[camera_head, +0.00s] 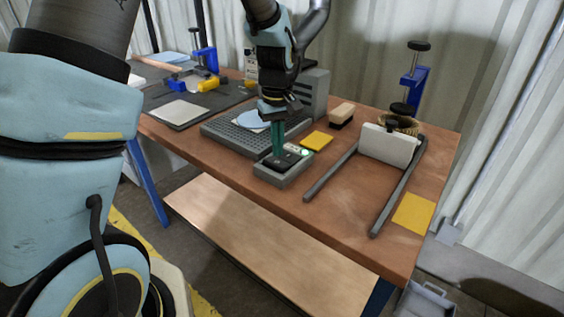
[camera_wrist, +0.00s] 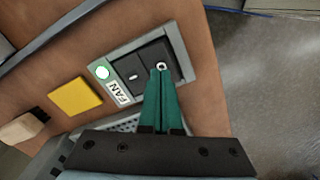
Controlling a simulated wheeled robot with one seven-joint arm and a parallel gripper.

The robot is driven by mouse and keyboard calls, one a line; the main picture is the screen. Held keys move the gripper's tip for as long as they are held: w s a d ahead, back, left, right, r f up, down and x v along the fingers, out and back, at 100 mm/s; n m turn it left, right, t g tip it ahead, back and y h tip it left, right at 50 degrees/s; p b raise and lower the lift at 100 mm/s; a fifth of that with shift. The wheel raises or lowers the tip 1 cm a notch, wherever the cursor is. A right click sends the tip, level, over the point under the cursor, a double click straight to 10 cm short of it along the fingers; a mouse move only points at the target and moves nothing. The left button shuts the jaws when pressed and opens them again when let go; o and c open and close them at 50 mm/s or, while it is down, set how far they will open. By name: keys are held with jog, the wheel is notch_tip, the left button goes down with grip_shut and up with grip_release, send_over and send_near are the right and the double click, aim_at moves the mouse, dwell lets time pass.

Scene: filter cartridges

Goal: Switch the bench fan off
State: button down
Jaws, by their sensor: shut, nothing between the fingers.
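The grey switch box (camera_head: 268,177) stands near the front edge of the wooden bench. In the wrist view, the switch box (camera_wrist: 186,62) bears a white FAN label (camera_wrist: 117,93) and a lit green lamp (camera_wrist: 102,72). Its black rocker switch (camera_wrist: 132,74) has a bar mark on one half and a ring mark on the other. My gripper (camera_wrist: 160,72) is shut and empty, its green fingertips over the ring-marked half. I cannot tell whether they touch it. My gripper (camera_head: 279,152) points down at the box in the head view.
A perforated grey plate (camera_head: 222,130) and a vented grey housing (camera_head: 315,92) lie behind the box. A yellow pad (camera_head: 317,140) and a brush-like block (camera_head: 341,114) are close by. A dark rail frame (camera_head: 330,174) with a white block (camera_head: 388,146) is to the right.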

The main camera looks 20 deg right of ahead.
aim_at(278, 162)
jog(key=shift+f+b, duration=0.65)
jog(key=shift+f, duration=0.55)
dwell(0.5)
jog(key=shift+r, duration=0.1)
jog(key=shift+r+p, duration=2.85)
jog(key=shift+r, duration=0.6)
jog(key=s+a+r, duration=0.2)
jog(key=a, duration=1.3)
jog(key=s+a+r+m+t, duration=0.1)
jog(key=s+a+r, duration=0.1)
jog(key=a, duration=1.3)
jog(key=shift+r+t, duration=0.3)
jog(key=shift+a, duration=0.1)
